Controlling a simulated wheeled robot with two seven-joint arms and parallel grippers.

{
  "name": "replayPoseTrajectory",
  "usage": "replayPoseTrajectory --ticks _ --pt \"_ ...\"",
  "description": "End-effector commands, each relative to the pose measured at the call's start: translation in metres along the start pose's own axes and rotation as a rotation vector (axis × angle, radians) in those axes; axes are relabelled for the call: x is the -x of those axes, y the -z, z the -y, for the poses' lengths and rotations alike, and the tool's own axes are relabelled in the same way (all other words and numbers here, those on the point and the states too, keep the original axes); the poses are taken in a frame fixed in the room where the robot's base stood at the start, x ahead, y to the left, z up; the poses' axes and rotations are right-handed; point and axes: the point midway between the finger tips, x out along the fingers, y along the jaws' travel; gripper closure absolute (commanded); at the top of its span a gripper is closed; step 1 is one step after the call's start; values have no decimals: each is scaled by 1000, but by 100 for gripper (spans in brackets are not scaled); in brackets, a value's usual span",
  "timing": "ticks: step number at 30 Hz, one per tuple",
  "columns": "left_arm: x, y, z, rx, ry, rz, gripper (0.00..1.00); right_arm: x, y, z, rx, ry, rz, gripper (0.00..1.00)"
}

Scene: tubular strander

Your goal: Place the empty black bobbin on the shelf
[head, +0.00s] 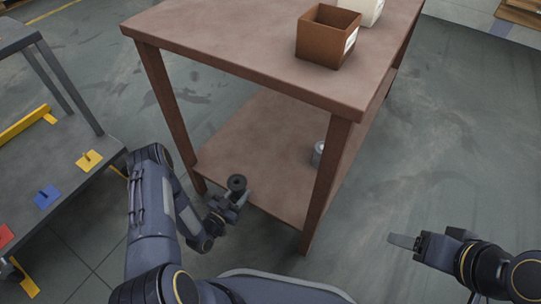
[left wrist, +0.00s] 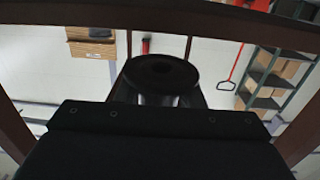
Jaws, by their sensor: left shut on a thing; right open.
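The black bobbin (head: 237,183) is held by my left gripper (head: 233,197), which is shut on it at the front left edge of the table's lower shelf (head: 265,140). In the left wrist view the bobbin (left wrist: 161,75) stands at the middle, its round flange showing above the dark gripper body; the fingers are mostly hidden. I cannot tell whether the bobbin touches the shelf. My right gripper (head: 405,241) is open and empty, out over the floor to the right of the table.
The brown table top (head: 220,40) lies above the shelf and carries a brown box (head: 327,38) and a white box (head: 362,8). Table legs (head: 324,185) flank the shelf opening. A grey cylinder (head: 319,152) stands on the shelf's right side. A grey rack (head: 75,165) stands at left.

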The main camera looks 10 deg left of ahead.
Motion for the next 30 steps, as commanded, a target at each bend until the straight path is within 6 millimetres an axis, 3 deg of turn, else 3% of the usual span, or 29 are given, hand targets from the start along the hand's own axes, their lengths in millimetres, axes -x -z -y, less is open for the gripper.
replayPoseTrajectory --ticks 3,9,17,24,30 --pt "-34 -2 -1 -2 -3 -5 100 -11 -5 -5 0 0 0 39" --pt "-72 0 0 -1 0 -3 100 -18 -9 -8 0 0 0 39" --pt "-91 1 0 -2 0 -2 100 -22 -11 -10 0 0 0 39" --pt "-129 -1 0 -1 1 -2 100 -35 -18 -16 0 0 0 39" --pt "-126 -3 0 0 1 -1 100 -37 -19 -17 0 0 0 39"
